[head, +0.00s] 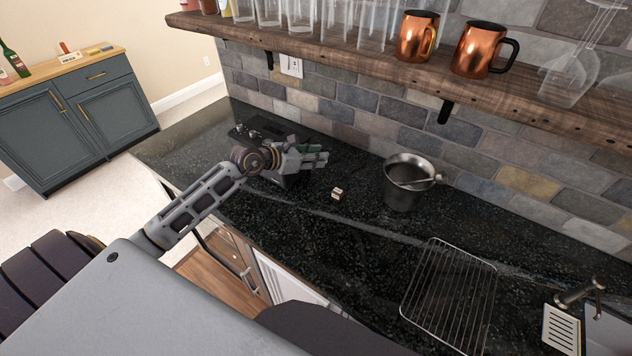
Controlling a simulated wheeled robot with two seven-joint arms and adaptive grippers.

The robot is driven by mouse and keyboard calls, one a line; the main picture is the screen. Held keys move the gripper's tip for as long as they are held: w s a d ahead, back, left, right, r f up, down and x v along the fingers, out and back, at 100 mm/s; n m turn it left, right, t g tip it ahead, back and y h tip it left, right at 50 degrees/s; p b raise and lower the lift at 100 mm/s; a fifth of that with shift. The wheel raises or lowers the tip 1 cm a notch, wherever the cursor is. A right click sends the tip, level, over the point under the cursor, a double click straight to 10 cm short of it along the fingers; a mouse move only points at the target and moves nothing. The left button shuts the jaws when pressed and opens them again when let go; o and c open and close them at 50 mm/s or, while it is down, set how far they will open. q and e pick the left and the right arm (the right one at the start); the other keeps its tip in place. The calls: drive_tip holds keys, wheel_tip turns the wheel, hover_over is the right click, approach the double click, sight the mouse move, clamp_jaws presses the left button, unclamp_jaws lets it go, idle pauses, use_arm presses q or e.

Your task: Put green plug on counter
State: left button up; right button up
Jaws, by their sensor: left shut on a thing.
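My left gripper (302,157) reaches out over the dark counter (270,218) from the left, with its fingers pointing right. It is shut on a small muted-green piece (315,157), which looks like the green plug. The fingers hide part of it, and its exact shape is too small to tell. The plug seems to be held above the counter, beside a black appliance; I cannot tell whether it touches anything. My right gripper is not in view.
A black appliance (268,128) stands behind and under my left gripper. A small pale block (337,193), a metal bucket (402,188) and a wire rack (450,290) are on the counter. A wooden shelf (380,58) with glasses and copper mugs hangs above. Counter around the block is clear.

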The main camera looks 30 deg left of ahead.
use_arm(q)
wheel_tip(320, 180, down, 8)
drive_tip(key=shift+r, duration=0.2)
idle(0.3)
drive_tip(key=shift+f, duration=1.9)
drive_tip(key=shift+f, duration=0.15)
